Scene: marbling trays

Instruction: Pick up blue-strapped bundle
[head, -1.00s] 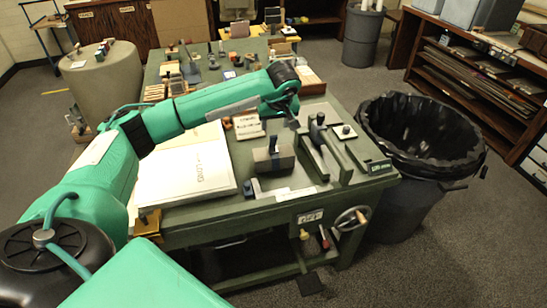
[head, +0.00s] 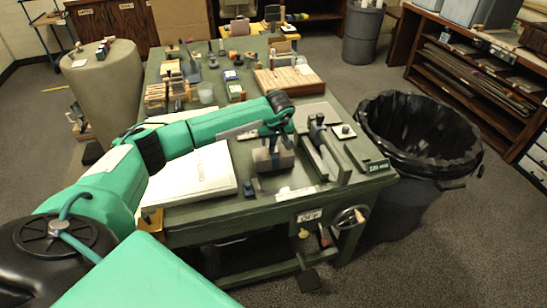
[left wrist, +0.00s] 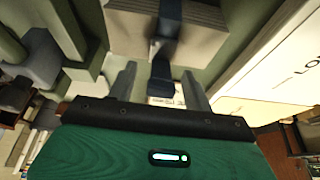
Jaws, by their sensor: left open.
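The blue-strapped bundle (head: 284,161) is a grey block with a dark blue strap, standing on the green table (head: 222,214) near its front edge. My left gripper (head: 272,141) is directly above it, pointing down. In the left wrist view the bundle (left wrist: 207,32) fills the upper middle, with the strap (left wrist: 167,28) running across it. The open fingers of the left gripper (left wrist: 160,83) stand either side of a dark blue raised part of the strap. Contact cannot be told. My right gripper is not in view.
A large white book or pad (head: 196,177) lies left of the bundle. A dark green fixture with an upright bar (head: 328,158) stands close on the right. A wooden rack (head: 288,80) is behind. A black-lined bin (head: 420,145) stands beyond the table's right edge.

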